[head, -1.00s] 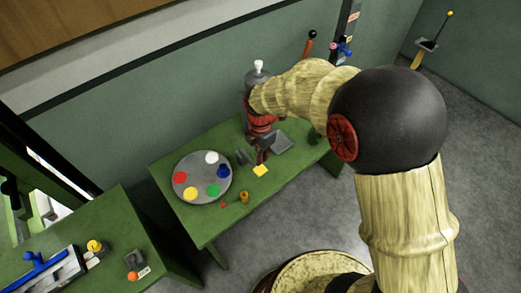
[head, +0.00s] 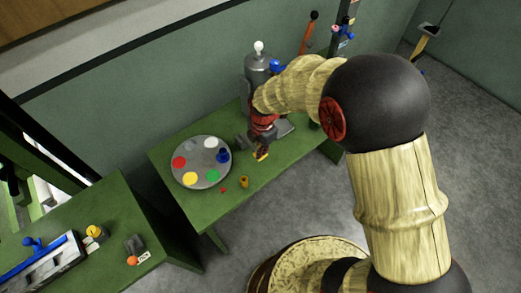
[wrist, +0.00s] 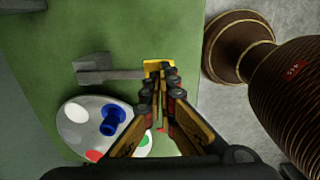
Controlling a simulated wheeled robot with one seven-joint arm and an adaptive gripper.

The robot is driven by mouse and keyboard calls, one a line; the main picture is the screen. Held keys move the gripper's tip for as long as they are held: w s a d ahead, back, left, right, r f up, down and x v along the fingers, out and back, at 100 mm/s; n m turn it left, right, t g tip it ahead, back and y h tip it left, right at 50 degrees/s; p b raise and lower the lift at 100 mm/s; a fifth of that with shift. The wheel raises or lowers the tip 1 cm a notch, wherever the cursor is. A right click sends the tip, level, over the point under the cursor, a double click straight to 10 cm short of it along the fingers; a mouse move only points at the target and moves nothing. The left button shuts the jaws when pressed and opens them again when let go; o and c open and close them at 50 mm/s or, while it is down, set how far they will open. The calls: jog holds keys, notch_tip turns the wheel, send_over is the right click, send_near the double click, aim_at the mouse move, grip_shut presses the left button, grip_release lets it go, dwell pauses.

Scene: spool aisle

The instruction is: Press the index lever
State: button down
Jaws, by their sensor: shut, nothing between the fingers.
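The index lever appears to be the grey bar with a yellow end pad (wrist: 152,64) on the green table, beside the round disc with coloured spots. The pad also shows in the head view (head: 261,155), partly covered by my gripper. My gripper (wrist: 163,78) is shut and empty, with its fingertips over the yellow pad in the wrist view. I cannot tell whether they touch it. The grey disc (head: 192,181) carries white, blue, green, yellow and red spots, with a blue peg (wrist: 113,120) standing on it.
A small orange-yellow piece (head: 244,182) and a red dot lie in front of the disc. A grey cylinder with a white knob (head: 258,62) stands behind my wrist. A second green table (head: 110,215) with a blue-handled device is at lower left.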

jog(key=shift+s+d+f+t+y+b, duration=0.15)
jog(key=shift+f+t+b, duration=0.15)
jog(key=shift+f+b, duration=0.3)
jog(key=shift+s+f+t+y+b, duration=0.1)
jog(key=shift+f+t+y+b, duration=0.25)
jog(key=shift+b, duration=0.5)
jog(key=shift+s+d+f+t+b, duration=0.1)
jog(key=shift+f+t+b, duration=0.15)
jog(key=shift+f+b, duration=0.4)
jog(key=shift+r, duration=0.4)
jog(key=shift+r+p, duration=0.55)
jog(key=shift+r, duration=0.1)
